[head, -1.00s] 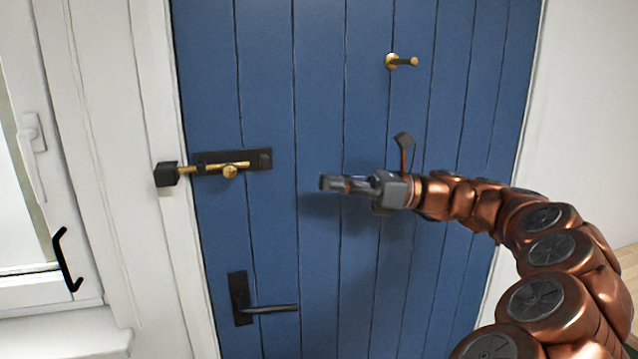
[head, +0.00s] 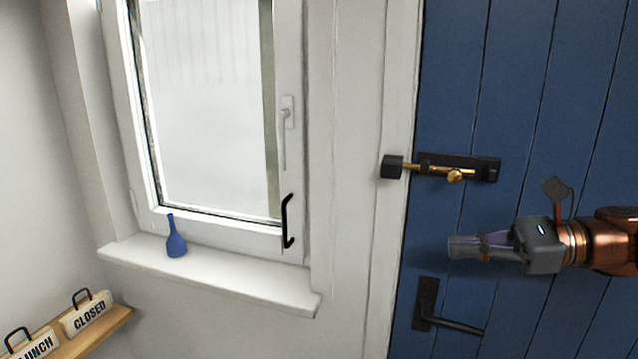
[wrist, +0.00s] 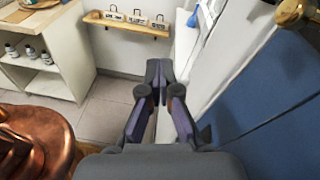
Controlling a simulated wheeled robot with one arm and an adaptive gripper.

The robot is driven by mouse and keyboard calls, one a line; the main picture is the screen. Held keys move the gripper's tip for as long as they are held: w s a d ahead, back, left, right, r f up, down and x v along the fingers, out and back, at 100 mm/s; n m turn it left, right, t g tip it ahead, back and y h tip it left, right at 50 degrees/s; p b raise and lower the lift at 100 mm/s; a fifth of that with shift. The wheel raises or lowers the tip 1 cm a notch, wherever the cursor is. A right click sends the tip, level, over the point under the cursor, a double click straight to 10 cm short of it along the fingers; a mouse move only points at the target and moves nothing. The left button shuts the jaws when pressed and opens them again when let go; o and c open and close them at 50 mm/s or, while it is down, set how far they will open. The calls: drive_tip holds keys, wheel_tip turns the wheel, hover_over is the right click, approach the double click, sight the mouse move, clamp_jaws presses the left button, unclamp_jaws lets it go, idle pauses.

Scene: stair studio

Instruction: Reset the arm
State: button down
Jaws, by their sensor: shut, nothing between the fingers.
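My gripper (head: 455,247) is at the right of the head view, in front of the blue door (head: 505,90), pointing left. It is shut and empty. In the wrist view my gripper (wrist: 158,72) shows with its fingertips together, beyond them floor and a shelf. A brass and black bolt (head: 455,173) is on the door, above and close to the gripper in the picture; its bar reaches toward a black keeper (head: 392,166) on the frame. A black lever handle (head: 450,322) is below the gripper. I cannot tell the gap between gripper and door.
A window (head: 205,110) with a black pull and a grey handle is at the left. A wooden shelf (head: 108,328) holds signs. A white cabinet (wrist: 62,50) with bottles stands left in the wrist view.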

drive_tip(key=s+a+f+n+g+h, duration=0.65)
drive_tip(key=s+a+f+n, duration=0.45)
drive_tip(key=a+f, duration=0.35)
drive_tip(key=s+d+f+n+h, duration=0.7)
drive_tip(key=s+d+f+h, duration=0.2)
drive_tip(key=s+f, duration=0.1)
drive_tip(key=shift+s+d+n+p, duration=0.2)
drive_tip(key=shift+s+n+p, duration=0.15)
drive_tip(key=shift+s, duration=0.5)
drive_tip(key=shift+a+f, duration=0.1)
drive_tip(key=shift+a, duration=0.1)
